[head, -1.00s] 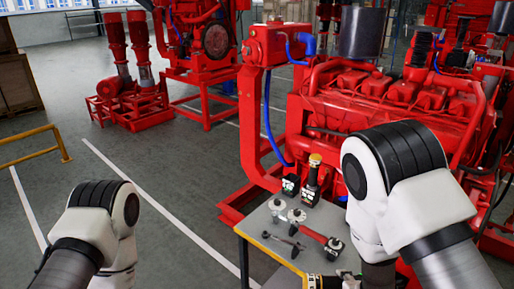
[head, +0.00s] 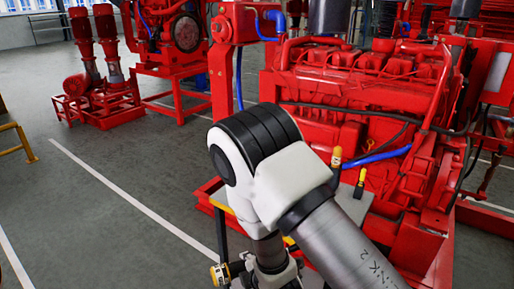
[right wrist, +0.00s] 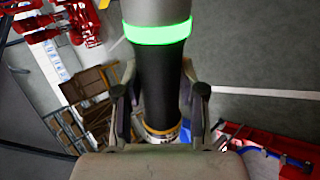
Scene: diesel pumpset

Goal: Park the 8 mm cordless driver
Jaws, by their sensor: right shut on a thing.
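My right gripper (right wrist: 163,112) is shut on a tool with a black round grip (right wrist: 158,85), seemingly the cordless driver. My left gripper is out of view.
The red diesel engine (head: 370,85) stands close behind the table. My right arm hides most of the tabletop. A red pump set (head: 95,90) stands at the far left. The grey floor (head: 120,215) at left is clear, apart from a yellow rail (head: 18,143).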

